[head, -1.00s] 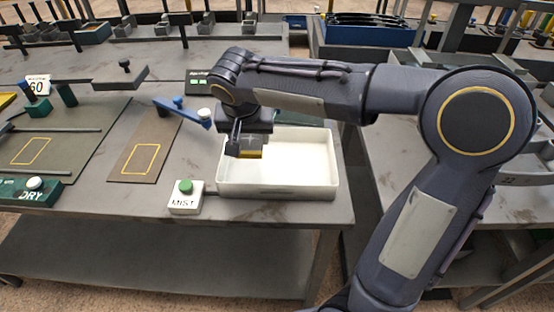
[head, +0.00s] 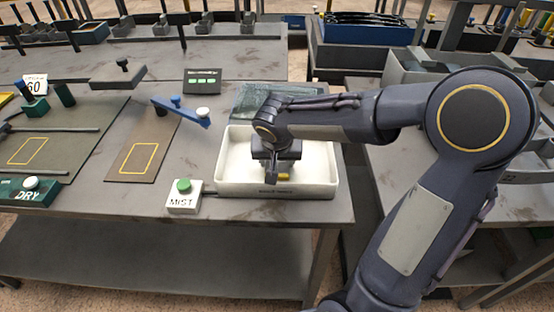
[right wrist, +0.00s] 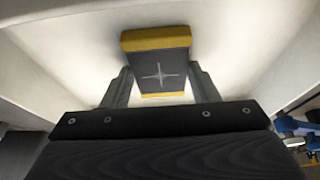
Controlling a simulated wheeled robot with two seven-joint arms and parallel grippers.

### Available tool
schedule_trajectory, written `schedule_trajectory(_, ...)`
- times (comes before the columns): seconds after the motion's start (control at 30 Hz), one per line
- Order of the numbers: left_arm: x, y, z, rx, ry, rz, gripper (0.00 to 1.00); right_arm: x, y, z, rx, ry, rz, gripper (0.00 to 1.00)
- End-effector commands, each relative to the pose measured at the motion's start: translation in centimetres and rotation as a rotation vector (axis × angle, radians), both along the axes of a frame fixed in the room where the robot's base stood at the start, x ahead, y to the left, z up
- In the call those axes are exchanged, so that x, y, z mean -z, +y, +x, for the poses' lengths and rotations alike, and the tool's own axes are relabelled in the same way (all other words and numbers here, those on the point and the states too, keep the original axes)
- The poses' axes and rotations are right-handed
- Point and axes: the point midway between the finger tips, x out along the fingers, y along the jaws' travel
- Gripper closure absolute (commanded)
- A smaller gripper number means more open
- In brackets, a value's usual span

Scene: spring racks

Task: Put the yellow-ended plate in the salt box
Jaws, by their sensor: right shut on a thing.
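The yellow-ended plate (right wrist: 158,62) is a dark grey block with yellow ends and a pale cross mark on its face. It sits between the fingers of my right gripper (right wrist: 162,88), which is shut on it. In the head view the right gripper (head: 277,174) is down inside the white salt box (head: 327,180), and a yellow end of the plate (head: 284,176) shows near the front wall. In the right wrist view the box's pale walls surround the plate. I cannot tell whether the plate touches the box floor. My left gripper is not in view.
A MIST button box (head: 184,197) stands left of the salt box. A blue lever (head: 182,109) and a mat with a yellow outline (head: 140,155) lie further left. A glassy dark lid or panel (head: 262,100) is behind the box. A DRY button (head: 30,190) is at far left.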

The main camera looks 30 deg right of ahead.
Motion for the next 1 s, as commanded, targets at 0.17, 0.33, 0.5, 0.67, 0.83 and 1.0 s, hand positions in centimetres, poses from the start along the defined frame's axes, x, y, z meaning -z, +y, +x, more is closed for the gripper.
schedule_trajectory(0.17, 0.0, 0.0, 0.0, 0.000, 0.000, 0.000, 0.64, -0.1, 0.0, 0.1, -0.001, -0.004, -0.001, 0.99)
schedule_trajectory(0.33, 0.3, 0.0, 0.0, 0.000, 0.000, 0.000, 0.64, 0.2, 0.0, 0.0, 0.000, -0.001, -0.001, 0.39)
schedule_trajectory(0.5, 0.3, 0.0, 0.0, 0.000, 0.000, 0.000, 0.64, 0.2, 0.0, 0.0, 0.000, 0.000, 0.000, 0.24)
schedule_trajectory(0.67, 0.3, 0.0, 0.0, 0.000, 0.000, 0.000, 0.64, 0.2, 0.0, 0.0, 0.000, 0.000, 0.000, 0.24)
schedule_trajectory(0.83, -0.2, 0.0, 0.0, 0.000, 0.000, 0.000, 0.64, -0.5, 0.1, 0.0, 0.000, -0.002, 0.000, 0.24)
schedule_trajectory(1.0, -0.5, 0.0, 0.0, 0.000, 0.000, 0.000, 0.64, -3.2, 0.7, -0.9, 0.000, -0.007, 0.000, 0.24)
